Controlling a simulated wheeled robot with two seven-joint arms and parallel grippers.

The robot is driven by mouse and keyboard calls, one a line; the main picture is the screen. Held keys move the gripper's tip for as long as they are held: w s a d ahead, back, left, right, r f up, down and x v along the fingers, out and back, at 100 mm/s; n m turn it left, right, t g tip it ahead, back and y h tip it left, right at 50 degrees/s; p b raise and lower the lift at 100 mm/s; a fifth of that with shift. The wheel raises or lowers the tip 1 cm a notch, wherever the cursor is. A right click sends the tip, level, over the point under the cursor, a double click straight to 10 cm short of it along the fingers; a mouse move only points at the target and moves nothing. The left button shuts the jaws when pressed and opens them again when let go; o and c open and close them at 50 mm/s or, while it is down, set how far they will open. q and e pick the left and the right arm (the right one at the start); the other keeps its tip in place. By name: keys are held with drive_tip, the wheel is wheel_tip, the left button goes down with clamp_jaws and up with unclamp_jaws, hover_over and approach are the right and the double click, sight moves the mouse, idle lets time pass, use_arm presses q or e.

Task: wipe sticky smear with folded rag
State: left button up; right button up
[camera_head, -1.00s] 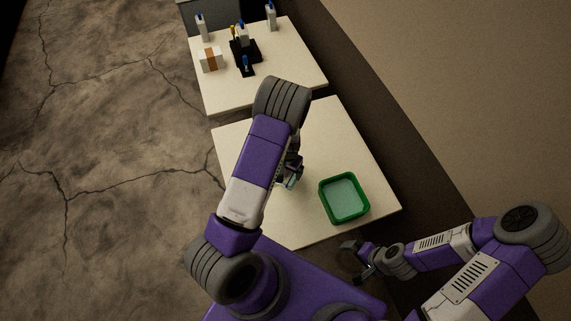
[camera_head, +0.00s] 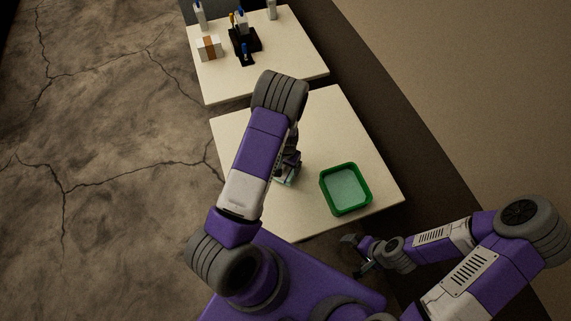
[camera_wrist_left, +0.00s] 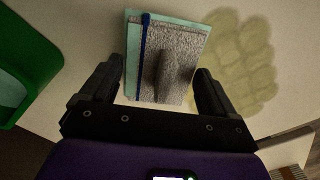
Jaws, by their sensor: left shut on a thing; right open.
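The folded rag (camera_wrist_left: 180,50) shows in the left wrist view as a grey textured pad with a raised ridge, a blue stripe and a pale mint layer. My left gripper (camera_wrist_left: 158,85) is shut on it, with one dark finger at each side. In the head view my left gripper (camera_head: 289,165) is over the near table, mostly hidden by my arm, with a bit of mint rag below it. The sticky smear (camera_wrist_left: 235,62) is a yellowish, blotchy patch on the table just right of the rag; I cannot tell whether they touch. My right gripper (camera_head: 356,254) is open and empty beyond the table's near edge.
A green tray (camera_head: 366,185) stands on the near table (camera_head: 345,125), right of my left gripper. The far table (camera_head: 285,70) holds a box with a brown band (camera_head: 209,47), a black holder (camera_head: 247,42) and bottles. The near table's far part is clear.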

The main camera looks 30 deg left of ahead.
use_arm(q)
drive_tip(key=shift+f, duration=0.4)
drive_tip(key=shift+f+b, duration=0.65)
drive_tip(key=shift+b, duration=0.05)
drive_tip(key=o, duration=0.8)
drive_tip(key=shift+c, duration=0.2)
drive_tip(key=shift+r, duration=0.4)
clamp_jaws()
idle(0.4)
